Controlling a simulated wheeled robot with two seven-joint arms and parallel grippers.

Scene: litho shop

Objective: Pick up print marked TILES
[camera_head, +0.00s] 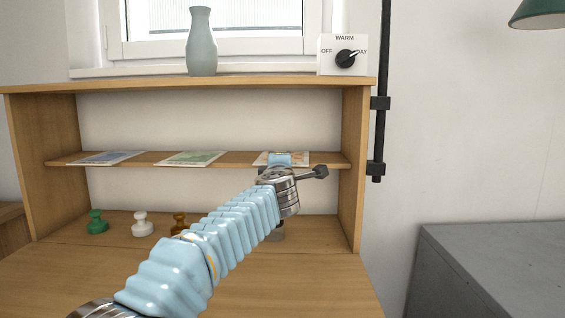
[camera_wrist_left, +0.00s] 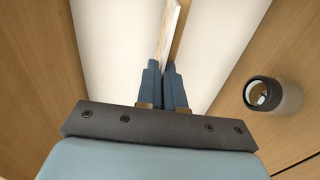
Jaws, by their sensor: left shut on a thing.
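Three flat prints lie on the middle shelf in the head view: a bluish one (camera_head: 105,158) at left, a greenish one (camera_head: 191,158) in the middle, and an orange-and-pale one (camera_head: 297,159) at right. No TILES lettering is readable on any of them. My left gripper (camera_head: 280,160) reaches to the right print and partly covers it. In the left wrist view its blue fingers (camera_wrist_left: 168,75) are shut on that print (camera_wrist_left: 168,35), seen edge-on between them. My right gripper is not in view.
The wooden shelf (camera_head: 130,160) has side walls and a top board carrying a grey vase (camera_head: 201,45) and a dial box (camera_head: 342,55). Below stand green (camera_head: 96,222), white (camera_head: 142,225) and brown (camera_head: 179,222) knobbed pieces. A dark-rimmed cylinder (camera_wrist_left: 275,96) shows in the wrist view.

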